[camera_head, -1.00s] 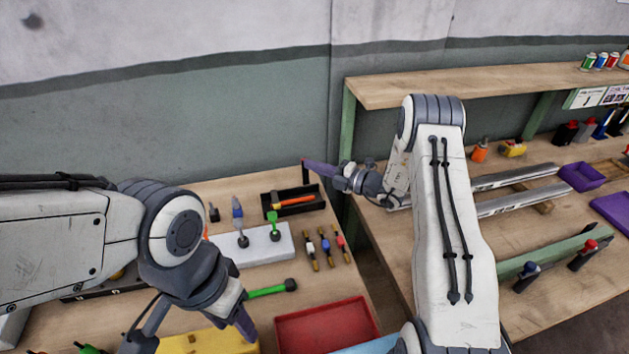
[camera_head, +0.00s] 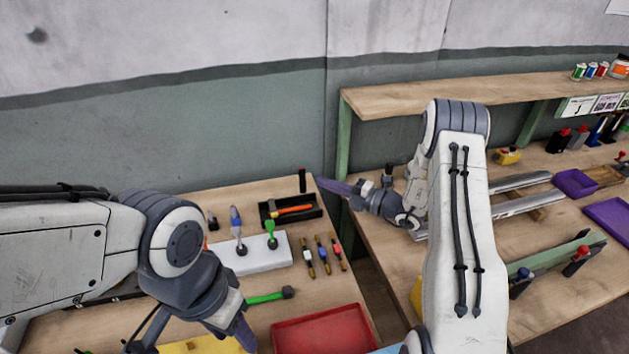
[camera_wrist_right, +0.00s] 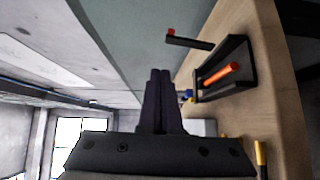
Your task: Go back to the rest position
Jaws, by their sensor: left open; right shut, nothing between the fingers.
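My right gripper (camera_head: 333,187) is in the middle of the head view, pointing left, above the gap between the two benches. Its purple fingers are shut with nothing between them. In the right wrist view the closed fingers (camera_wrist_right: 159,95) show dark in the centre, with the wall behind them. My left gripper (camera_head: 243,335) is at the lower left, pointing down above the left bench beside the yellow tray (camera_head: 205,346). Only part of its purple fingers shows; the rest is hidden behind the wrist and cut off by the lower edge.
The left bench holds a black tray (camera_head: 313,215) with an orange-handled tool, a white block (camera_head: 225,259) with upright tools, a green-handled tool (camera_head: 265,298) and a red tray (camera_head: 328,330). The right bench has metal rails (camera_head: 525,203), a purple bin (camera_head: 574,183) and a shelf (camera_head: 400,96) above.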

